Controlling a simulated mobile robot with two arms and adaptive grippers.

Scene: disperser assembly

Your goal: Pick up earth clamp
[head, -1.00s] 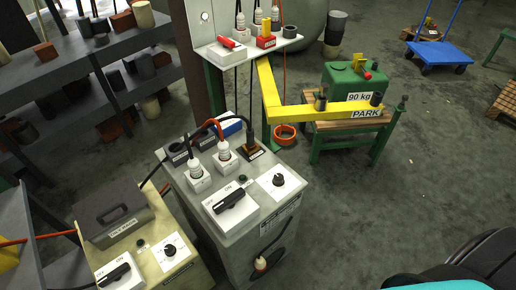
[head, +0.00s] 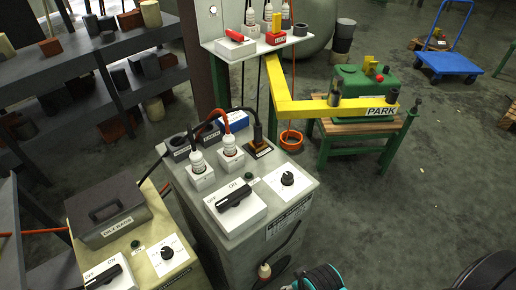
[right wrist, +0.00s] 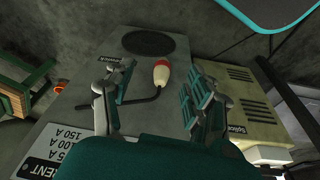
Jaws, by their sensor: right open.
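A small red-and-white piece (head: 264,271) with a black cable is on the front of the grey cabinet (head: 245,262), low down, in the head view. I cannot tell for sure that it is the earth clamp. In the right wrist view the same piece (right wrist: 161,73) shows between the spread fingers of my right gripper (right wrist: 158,92), with its cable bending to the left. The gripper is open and not closed on it; the remaining distance is unclear. In the head view only a teal and black part of my right arm shows at the bottom edge. My left gripper is not in view.
A yellow cabinet (head: 183,277) stands left of the grey one. Behind are a white shelf (head: 272,43) with plugs, a yellow arm (head: 330,106) marked PARK and a green bench (head: 365,143). Dark racks (head: 130,62) stand at the left.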

